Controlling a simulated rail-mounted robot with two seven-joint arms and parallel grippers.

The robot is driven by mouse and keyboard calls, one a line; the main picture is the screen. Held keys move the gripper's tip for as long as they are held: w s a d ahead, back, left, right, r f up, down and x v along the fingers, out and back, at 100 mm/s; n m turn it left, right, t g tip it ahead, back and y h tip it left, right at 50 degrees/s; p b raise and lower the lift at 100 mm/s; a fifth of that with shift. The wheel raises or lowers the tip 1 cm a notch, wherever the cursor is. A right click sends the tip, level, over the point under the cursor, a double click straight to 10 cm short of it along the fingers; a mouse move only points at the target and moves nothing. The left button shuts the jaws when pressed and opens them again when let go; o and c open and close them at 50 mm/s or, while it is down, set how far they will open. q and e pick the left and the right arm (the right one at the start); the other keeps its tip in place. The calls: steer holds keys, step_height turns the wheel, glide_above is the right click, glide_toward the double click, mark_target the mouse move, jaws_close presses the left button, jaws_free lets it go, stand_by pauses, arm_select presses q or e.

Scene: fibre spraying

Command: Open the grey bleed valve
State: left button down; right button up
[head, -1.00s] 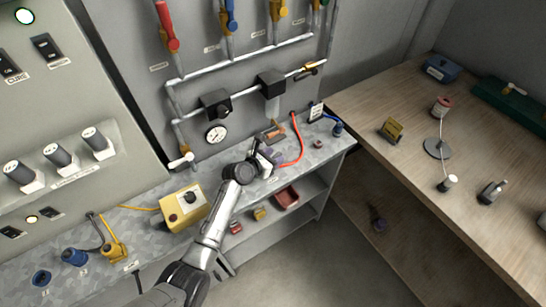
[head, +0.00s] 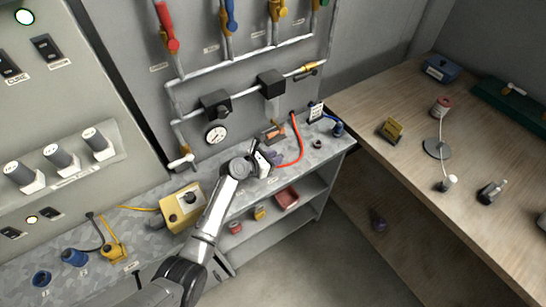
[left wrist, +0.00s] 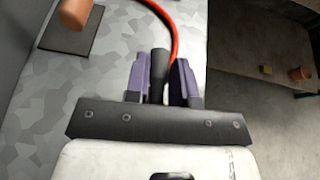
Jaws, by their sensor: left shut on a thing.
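A pale valve handle (head: 181,161) sits at the lower left end of the wall pipework. A brass valve with a dark grey lever (head: 309,69) sits at the right end of the middle pipe. I cannot tell for sure which is the grey bleed valve. My left gripper (head: 270,158) is low over the grey speckled counter, apart from both. In the left wrist view its purple fingers (left wrist: 162,78) are shut on a dark upright stub (left wrist: 158,68), which seems to be the end of the red hose (left wrist: 168,22). My right gripper is not in view.
A pressure gauge (head: 215,135) and black blocks are on the pipes. Red, blue and yellow valve handles line the top. A yellow box (head: 183,207) stands on the counter left of my arm. A wooden bench (head: 400,95) with several small items stands right.

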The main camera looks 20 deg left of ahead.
arm_select(q)
steer(key=shift+d+m+h, duration=0.1)
steer(key=shift+m+h, duration=0.3)
steer(key=c, duration=1)
jaws_free()
steer(key=shift+o, duration=0.2)
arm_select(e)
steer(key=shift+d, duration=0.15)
arm_select(q)
steer(key=shift+s, duration=0.1)
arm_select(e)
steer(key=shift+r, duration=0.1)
